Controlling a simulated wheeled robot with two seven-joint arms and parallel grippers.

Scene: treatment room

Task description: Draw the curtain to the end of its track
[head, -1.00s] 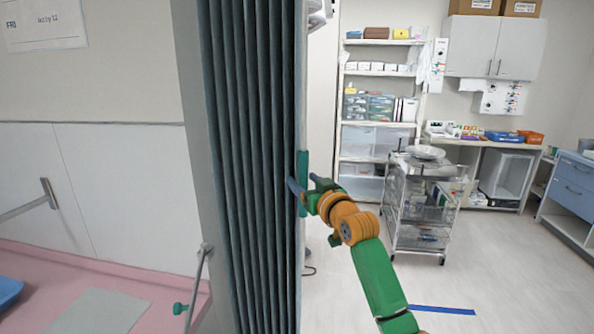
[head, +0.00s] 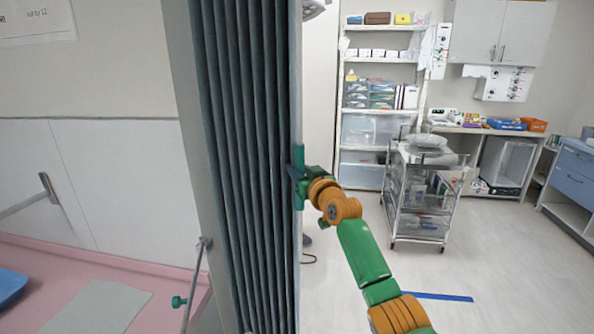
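The curtain (head: 245,170) is dark grey-green and hangs in tight vertical folds, bunched left of the middle of the head view. A green upright handle (head: 299,153) sits on its right edge. My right gripper (head: 298,173) is at this handle, at the curtain's edge. Its dark fingers are close together around the handle and look shut on it, partly hidden by the green and orange wrist. The curtain's track and its ends are out of view. My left gripper is not in view.
A wire trolley (head: 420,205) stands on open floor to the right. Shelves (head: 378,133) and a counter (head: 480,131) line the back. A pink bed or couch (head: 110,262) and a metal lever with a green knob (head: 179,301) are at left. A blue strip (head: 437,296) marks the floor.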

